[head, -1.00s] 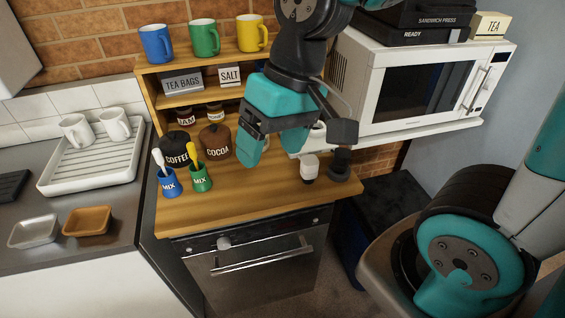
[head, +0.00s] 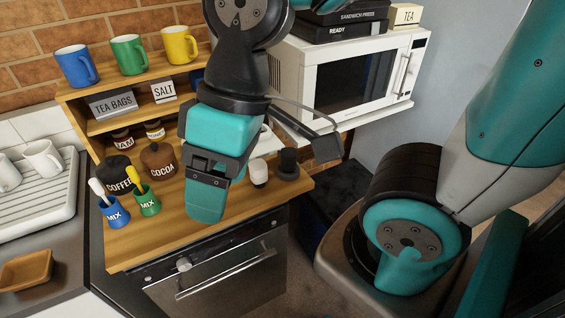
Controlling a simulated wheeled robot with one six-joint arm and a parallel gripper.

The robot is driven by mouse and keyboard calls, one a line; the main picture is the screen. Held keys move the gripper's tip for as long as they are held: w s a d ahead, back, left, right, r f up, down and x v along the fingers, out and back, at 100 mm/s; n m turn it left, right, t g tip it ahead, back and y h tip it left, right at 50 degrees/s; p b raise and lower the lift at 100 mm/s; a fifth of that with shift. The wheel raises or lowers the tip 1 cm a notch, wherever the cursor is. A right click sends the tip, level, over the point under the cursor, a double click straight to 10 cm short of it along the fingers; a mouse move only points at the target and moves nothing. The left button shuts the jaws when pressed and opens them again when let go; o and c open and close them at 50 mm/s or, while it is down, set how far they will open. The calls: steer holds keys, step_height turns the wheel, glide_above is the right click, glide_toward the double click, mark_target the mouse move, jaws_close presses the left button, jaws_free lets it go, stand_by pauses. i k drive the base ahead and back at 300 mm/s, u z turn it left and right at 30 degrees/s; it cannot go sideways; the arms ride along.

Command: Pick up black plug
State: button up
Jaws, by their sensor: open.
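The black plug appears to be the small dark upright piece (head: 288,165) with a wider base, at the right end of the wooden counter in the head view. A similar white piece (head: 258,173) stands close to its left. My gripper (head: 212,190) points down over the front part of the counter, left of both pieces, open. The near teal finger shows clearly; the far finger is largely hidden behind it. I see nothing between the fingers and no contact with the plug.
Left of my gripper stand the cocoa pot (head: 159,160), the coffee pot (head: 117,175), a green mix cup (head: 147,200) and a blue mix cup (head: 115,213). A microwave (head: 345,75) sits on a shelf behind the plug. The oven (head: 225,265) is below the counter.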

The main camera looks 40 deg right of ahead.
mark_target(288, 155)
steer(key=k, duration=0.5)
steer(key=z, duration=1.05)
steer(key=i, duration=0.7)
steer(key=u, duration=0.5)
